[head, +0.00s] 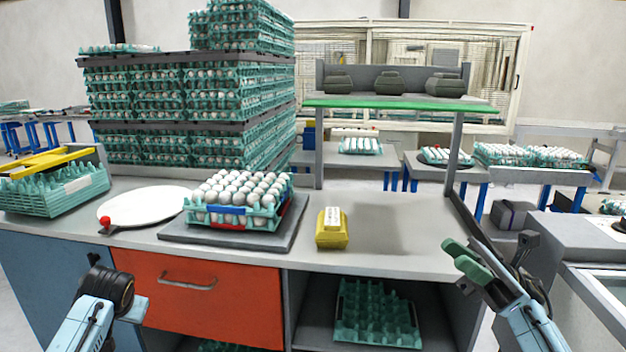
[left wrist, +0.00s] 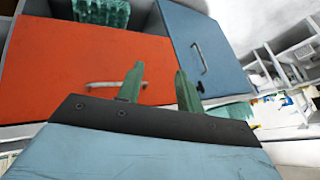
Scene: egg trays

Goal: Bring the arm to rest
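My right gripper (head: 462,262) is in the head view at the lower right, in front of the counter's right end. Its two green fingers show as separate and point up and left, with nothing held. My left arm comes in at the lower left of the head view, in front of the blue and orange cabinet fronts; its fingers are not clear there. In the left wrist view, my left gripper (left wrist: 160,85) has its two green fingers apart and empty. Behind them are the orange drawer (left wrist: 75,65) and the blue door (left wrist: 205,45).
The counter (head: 400,262) holds a filled egg tray (head: 238,218) on a dark plate, a yellow carton (head: 332,238), a white disc (head: 150,203) and stacked empty trays (head: 50,200). A green tray (head: 375,325) sits on the open shelf below. The counter's right part is clear.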

